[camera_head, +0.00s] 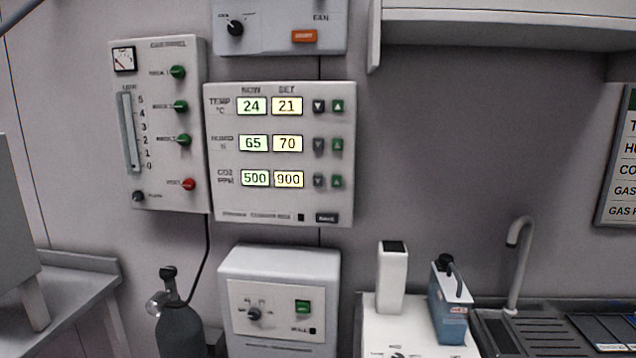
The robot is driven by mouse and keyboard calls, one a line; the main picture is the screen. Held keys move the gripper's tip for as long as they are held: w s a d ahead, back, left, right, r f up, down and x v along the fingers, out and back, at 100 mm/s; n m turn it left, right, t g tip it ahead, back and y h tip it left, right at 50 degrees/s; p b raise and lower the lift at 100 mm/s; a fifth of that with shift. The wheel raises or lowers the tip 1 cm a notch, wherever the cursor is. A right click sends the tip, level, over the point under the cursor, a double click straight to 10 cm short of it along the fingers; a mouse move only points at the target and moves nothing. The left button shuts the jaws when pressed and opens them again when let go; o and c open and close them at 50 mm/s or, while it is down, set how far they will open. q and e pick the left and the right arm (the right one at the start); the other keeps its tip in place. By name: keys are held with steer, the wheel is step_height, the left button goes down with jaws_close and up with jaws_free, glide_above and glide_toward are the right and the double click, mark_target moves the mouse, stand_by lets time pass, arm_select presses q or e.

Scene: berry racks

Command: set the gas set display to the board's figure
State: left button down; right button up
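The control panel (280,210) hangs on the wall at the centre, with NOW and SET columns. Its CO2 row, the gas row, shows 500 on the now display (255,178) and what looks like 900 on the gas set display (289,179). To the right of that row are a dark down button (319,181) and a green up button (337,181). The board (615,160) is cut off at the right edge. Starts of lines such as CO and GAS show, but its figures are out of view. Neither gripper is in view.
A gas panel (160,60) with a flow tube and knobs hangs left of the control panel. Below are a gas cylinder (180,325) and a white unit (280,265). A blue-and-white device (450,305) and a tap (520,260) stand lower right. A shelf (500,15) juts out above.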

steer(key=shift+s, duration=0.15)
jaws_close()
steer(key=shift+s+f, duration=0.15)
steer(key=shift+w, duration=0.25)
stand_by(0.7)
